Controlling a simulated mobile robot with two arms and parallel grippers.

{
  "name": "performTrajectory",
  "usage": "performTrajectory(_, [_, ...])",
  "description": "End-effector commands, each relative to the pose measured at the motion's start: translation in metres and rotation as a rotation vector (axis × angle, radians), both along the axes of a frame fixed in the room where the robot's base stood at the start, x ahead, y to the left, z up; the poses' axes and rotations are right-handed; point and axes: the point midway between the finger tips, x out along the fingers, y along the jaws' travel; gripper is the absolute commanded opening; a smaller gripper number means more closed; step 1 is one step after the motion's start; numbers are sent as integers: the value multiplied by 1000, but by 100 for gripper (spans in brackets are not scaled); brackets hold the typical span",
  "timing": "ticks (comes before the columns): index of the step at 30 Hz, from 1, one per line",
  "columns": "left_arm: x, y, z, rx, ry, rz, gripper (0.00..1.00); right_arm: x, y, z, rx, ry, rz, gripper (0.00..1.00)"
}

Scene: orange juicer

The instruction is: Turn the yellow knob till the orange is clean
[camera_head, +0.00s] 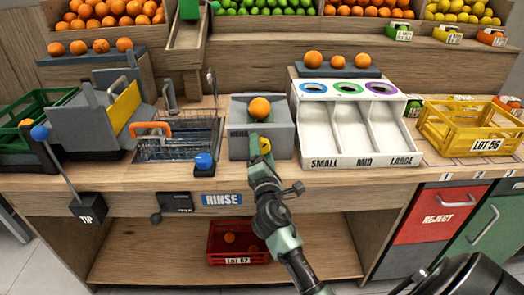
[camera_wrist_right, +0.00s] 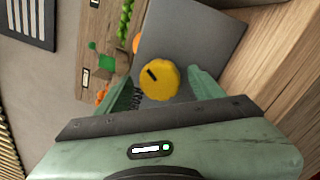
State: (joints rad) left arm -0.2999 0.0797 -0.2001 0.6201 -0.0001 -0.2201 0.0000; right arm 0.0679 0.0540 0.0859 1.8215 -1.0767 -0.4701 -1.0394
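The orange (camera_head: 260,108) sits on top of a grey box-shaped station (camera_head: 282,141) in the middle of the counter. The yellow knob (camera_head: 265,146) is on the front of that station, partly covered by my right gripper (camera_head: 258,142). In the right wrist view the yellow knob (camera_wrist_right: 160,82), with a dark mark on it, lies between the two green fingers of my right gripper (camera_wrist_right: 163,88). The fingers are apart, with a visible gap at the right; contact at the left finger is unclear. My left gripper does not show.
A wire basket (camera_head: 178,140) with an orange handle and a blue-knobbed lever (camera_head: 203,162) are left of the station. The white sorting tray (camera_head: 345,125) stands close on its right. A yellow crate (camera_head: 468,128) is farther right. A red crate (camera_head: 236,246) sits on the lower shelf.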

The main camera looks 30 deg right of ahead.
Motion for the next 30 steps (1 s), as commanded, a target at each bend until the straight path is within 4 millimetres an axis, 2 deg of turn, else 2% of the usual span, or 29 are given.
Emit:
performTrajectory(7, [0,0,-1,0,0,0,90,-6,4,-2,0,2,0,67])
performTrajectory(15, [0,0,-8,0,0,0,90,-46,25,-7,1,1,0,67])
performTrajectory(21, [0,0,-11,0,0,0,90,-65,36,-9,1,1,0,67])
performTrajectory(30, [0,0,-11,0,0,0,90,-68,37,-8,0,0,0,67])
